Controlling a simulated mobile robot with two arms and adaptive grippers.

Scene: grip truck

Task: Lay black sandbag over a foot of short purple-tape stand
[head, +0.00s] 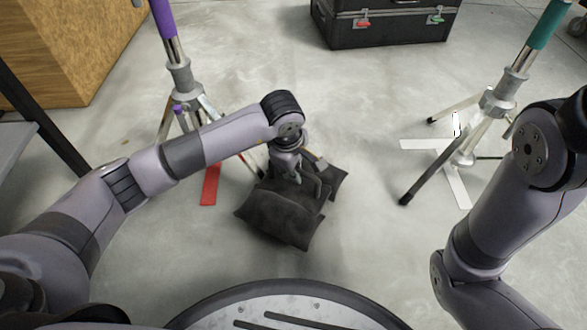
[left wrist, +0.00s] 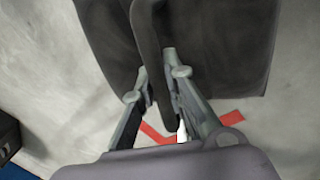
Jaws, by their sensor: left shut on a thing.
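The black sandbag (head: 275,218) is in the middle of the head view, its two lobes to either side of a strap. My left gripper (head: 308,190) is over it, shut on the strap; the left wrist view shows the strap (left wrist: 153,60) between the fingers and a lobe (left wrist: 235,45) beside it. I cannot tell whether the bag touches the floor. The purple-tape stand (head: 179,76) is upright to the left of the bag. My left arm hides part of its legs; one foot runs down toward the bag. My right gripper is out of view; only its arm shows.
Red floor tape (head: 210,184) lies by the purple stand. A teal-tape stand (head: 495,100) is at the right over white floor tape (head: 455,180). A black case (head: 385,25) is at the back, a wooden box (head: 60,50) at upper left.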

